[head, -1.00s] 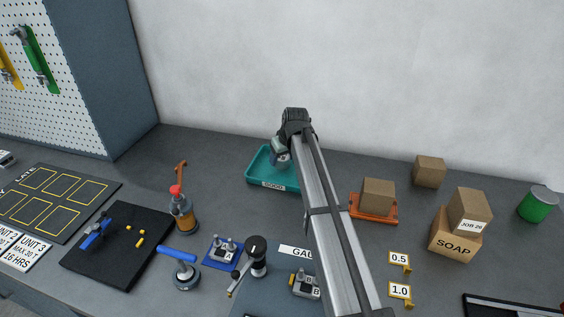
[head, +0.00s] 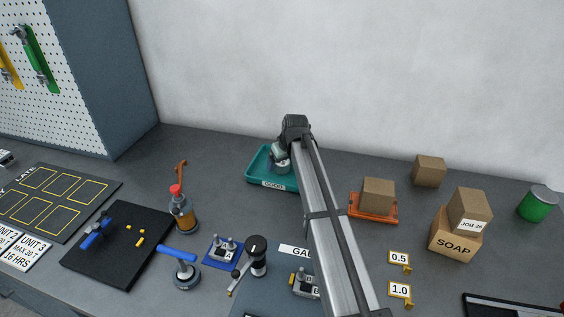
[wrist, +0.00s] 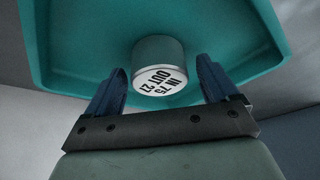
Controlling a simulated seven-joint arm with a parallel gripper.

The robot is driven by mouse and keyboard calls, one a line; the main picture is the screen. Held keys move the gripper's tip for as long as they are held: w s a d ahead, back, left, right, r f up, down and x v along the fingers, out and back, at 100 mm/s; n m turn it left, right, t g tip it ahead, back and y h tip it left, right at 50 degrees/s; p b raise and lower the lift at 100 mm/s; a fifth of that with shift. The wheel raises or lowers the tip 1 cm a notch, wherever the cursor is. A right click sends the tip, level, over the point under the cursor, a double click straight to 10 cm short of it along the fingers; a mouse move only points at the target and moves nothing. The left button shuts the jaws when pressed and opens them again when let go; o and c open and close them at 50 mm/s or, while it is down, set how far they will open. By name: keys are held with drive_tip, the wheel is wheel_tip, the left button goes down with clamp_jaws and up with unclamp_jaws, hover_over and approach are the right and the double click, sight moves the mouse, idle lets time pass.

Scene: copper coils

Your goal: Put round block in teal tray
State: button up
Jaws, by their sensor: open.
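The teal tray (head: 258,172) sits on the bench near the wall, with a label reading "GOOD" on its front. The round block (wrist: 158,66) is a short grey cylinder with a white end printed "IN 75 OUT 27". In the wrist view it is inside the tray (wrist: 75,60). My gripper (wrist: 157,82) is open, with one dark blue finger on each side of the block and visible gaps between. In the head view my gripper (head: 280,162) is low over the tray, and hides most or all of the block.
An orange tray (head: 374,213) with a cardboard box (head: 377,194) stands right of my arm. Further right are stacked boxes (head: 455,240) and a green can (head: 537,204).

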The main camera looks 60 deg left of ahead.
drive_tip(key=v, duration=1.2)
drive_tip(key=shift+r, duration=0.15)
